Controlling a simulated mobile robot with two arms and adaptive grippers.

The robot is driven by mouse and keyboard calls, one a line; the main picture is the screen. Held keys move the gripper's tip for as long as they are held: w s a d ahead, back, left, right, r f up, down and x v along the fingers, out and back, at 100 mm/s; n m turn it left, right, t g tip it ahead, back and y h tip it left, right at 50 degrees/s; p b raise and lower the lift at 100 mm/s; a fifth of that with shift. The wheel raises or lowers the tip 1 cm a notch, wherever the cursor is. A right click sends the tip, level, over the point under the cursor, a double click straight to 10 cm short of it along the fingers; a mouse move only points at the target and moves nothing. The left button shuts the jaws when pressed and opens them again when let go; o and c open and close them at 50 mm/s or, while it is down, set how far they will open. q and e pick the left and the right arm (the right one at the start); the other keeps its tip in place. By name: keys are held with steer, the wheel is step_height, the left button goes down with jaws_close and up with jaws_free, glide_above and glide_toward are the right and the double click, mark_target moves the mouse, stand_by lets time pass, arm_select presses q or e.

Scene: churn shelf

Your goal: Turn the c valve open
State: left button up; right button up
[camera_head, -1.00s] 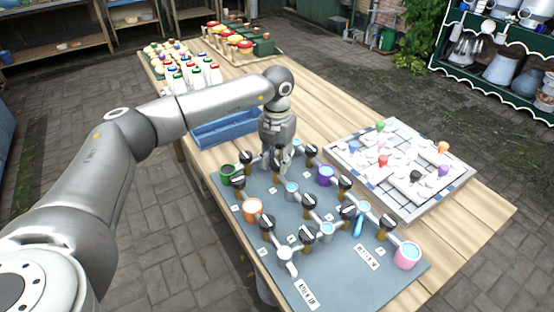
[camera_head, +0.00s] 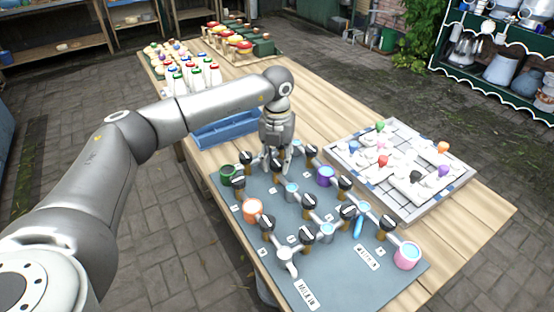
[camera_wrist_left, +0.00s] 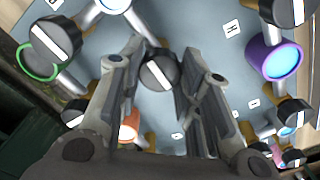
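The valve board (camera_head: 330,272) is a grey-blue panel with pipes, coloured cups and several black knobs, each with a white bar. My left gripper (camera_head: 277,167) points down over its far left part. In the left wrist view, my left gripper (camera_wrist_left: 162,82) is open, its two fingers on either side of one black knob (camera_wrist_left: 159,70). The knob's white bar lies diagonally; I see no clear finger contact. Small letter labels (camera_wrist_left: 232,29) lie on the board, but I cannot read which marks the c valve. My right gripper is not in view.
Neighbouring knobs (camera_head: 246,157) and a green cup (camera_head: 227,174), orange cup (camera_head: 252,210) and purple cup (camera_head: 325,176) stand close to the gripper. A blue tray (camera_head: 226,133) lies behind, and a white game board (camera_head: 400,205) lies to the right.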

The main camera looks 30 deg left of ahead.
mark_target(277, 163)
arm_select(q)
steer(key=o, duration=0.5)
steer(key=shift+r, duration=0.15)
step_height(277, 163, up, 12)
steer(key=shift+f, duration=0.1)
stand_by(0.6)
